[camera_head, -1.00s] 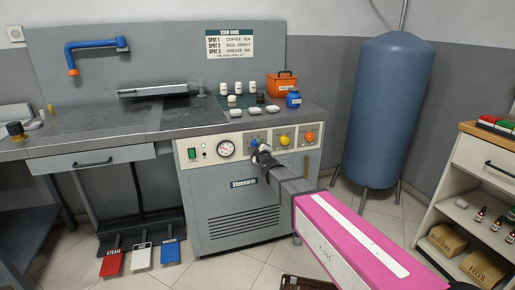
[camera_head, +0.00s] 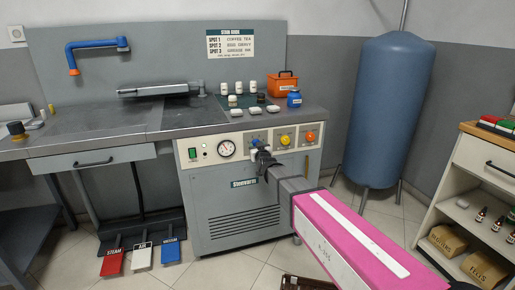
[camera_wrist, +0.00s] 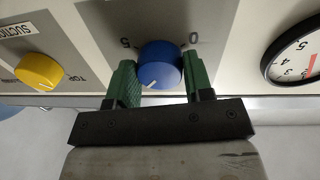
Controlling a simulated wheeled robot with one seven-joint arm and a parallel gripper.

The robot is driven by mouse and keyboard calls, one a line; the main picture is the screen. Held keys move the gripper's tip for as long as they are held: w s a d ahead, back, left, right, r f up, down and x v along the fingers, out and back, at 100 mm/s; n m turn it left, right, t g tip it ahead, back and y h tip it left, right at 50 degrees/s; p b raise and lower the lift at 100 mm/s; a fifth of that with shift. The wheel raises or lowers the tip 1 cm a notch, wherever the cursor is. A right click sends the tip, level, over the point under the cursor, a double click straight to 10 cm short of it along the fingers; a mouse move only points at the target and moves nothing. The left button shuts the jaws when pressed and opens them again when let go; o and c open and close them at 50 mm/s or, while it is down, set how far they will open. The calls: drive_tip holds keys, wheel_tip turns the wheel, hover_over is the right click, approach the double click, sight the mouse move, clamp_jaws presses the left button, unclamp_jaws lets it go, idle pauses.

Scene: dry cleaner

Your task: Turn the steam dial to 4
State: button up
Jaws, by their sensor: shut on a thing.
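In the wrist view the blue dial (camera_wrist: 160,65) sits between my gripper's two green fingers. My gripper (camera_wrist: 162,85) is shut on it; it also shows at the panel in the head view (camera_head: 262,153). A white pointer line on the dial points toward the lower left in the wrist view. The upside-down marks 5 and 0 show above the dial at left and right. The other marks and its name label are hidden or unreadable.
A yellow dial (camera_wrist: 38,70), labelled suction, is beside the blue one, with an orange dial (camera_head: 310,136) beyond. A round gauge (camera_head: 226,149) and a green switch (camera_head: 193,153) are on the other side. Bottles and small dishes stand on the worktop (camera_head: 180,124) above.

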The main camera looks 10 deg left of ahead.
drive_tip(key=m, duration=0.6)
drive_tip(key=shift+g, duration=0.3)
drive_tip(key=shift+m, duration=0.3)
drive_tip(key=o, duration=0.9)
drive_tip(key=shift+s, duration=0.15)
drive_tip(key=v, duration=1)
drive_tip(key=shift+s+d, duration=0.1)
drive_tip(key=shift+s, duration=0.2)
